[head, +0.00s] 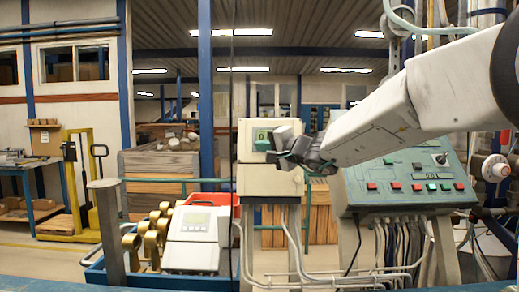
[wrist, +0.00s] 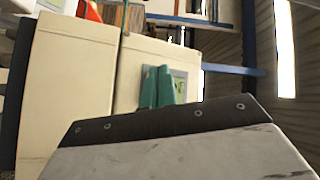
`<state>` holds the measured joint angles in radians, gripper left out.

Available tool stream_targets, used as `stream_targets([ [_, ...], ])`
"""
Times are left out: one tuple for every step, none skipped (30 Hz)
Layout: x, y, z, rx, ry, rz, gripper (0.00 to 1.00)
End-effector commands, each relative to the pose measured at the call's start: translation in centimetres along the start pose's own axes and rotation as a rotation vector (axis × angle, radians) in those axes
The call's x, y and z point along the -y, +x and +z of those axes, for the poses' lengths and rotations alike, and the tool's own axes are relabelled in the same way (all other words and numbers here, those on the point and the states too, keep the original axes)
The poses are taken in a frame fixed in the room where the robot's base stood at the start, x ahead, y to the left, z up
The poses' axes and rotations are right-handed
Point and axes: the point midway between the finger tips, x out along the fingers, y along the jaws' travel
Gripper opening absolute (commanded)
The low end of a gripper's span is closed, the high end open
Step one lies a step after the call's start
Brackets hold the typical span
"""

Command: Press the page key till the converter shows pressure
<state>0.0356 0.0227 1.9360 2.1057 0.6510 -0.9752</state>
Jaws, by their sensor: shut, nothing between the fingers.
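The converter (head: 258,178) is a cream box on a post in the middle of the head view, with a small green-lit display (head: 263,138) on its upper front. My gripper (head: 279,156) is in front of the box's upper right part and hides some of its face. In the wrist view, which is turned on its side, the shut teal fingers (wrist: 157,88) stand in front of the converter (wrist: 127,85) and cover part of its display (wrist: 181,86). The page key cannot be made out, and the display's reading is too small to read. Contact between the fingertips and the face cannot be told.
A sloped teal control panel (head: 405,180) with red and green buttons stands close on the right, under my arm. A second pale meter (head: 192,251) and brass-coloured rings (head: 150,245) sit in a blue crate at lower left. Cables hang below the panel.

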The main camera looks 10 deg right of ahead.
Motion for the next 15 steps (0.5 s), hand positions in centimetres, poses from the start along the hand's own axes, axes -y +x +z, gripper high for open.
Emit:
stream_targets([
  [0.00, 0.00, 0.00, 0.000, 0.000, 0.000, 0.00],
  [0.00, 0.00, 0.00, 0.000, 0.000, 0.000, 0.00],
  [0.00, 0.00, 0.00, 0.000, 0.000, 0.000, 0.00],
  [-0.01, 0.02, -0.01, 0.000, 0.000, 0.000, 0.00],
  [-0.04, 0.04, -0.03, 0.000, 0.000, 0.000, 0.00],
  [-0.08, 0.10, -0.07, 0.000, 0.000, 0.000, 0.00],
  [-0.13, 0.15, -0.11, 0.000, 0.000, 0.000, 0.00],
  [-0.18, 0.22, -0.17, 0.000, 0.000, 0.001, 0.00],
  [-0.25, 0.33, -0.24, 0.000, 0.000, 0.001, 0.00],
  [-0.30, 0.40, -0.30, 0.000, 0.000, 0.000, 0.00],
  [-0.34, 0.47, -0.36, 0.000, 0.000, 0.000, 0.00],
  [-0.37, 0.54, -0.42, 0.000, 0.000, 0.000, 0.00],
  [-0.39, 0.57, -0.45, 0.000, 0.000, 0.000, 0.00],
  [-0.39, 0.59, -0.46, 0.000, 0.000, 0.000, 0.00],
  [-0.39, 0.59, -0.46, 0.000, -0.001, 0.000, 0.00],
])
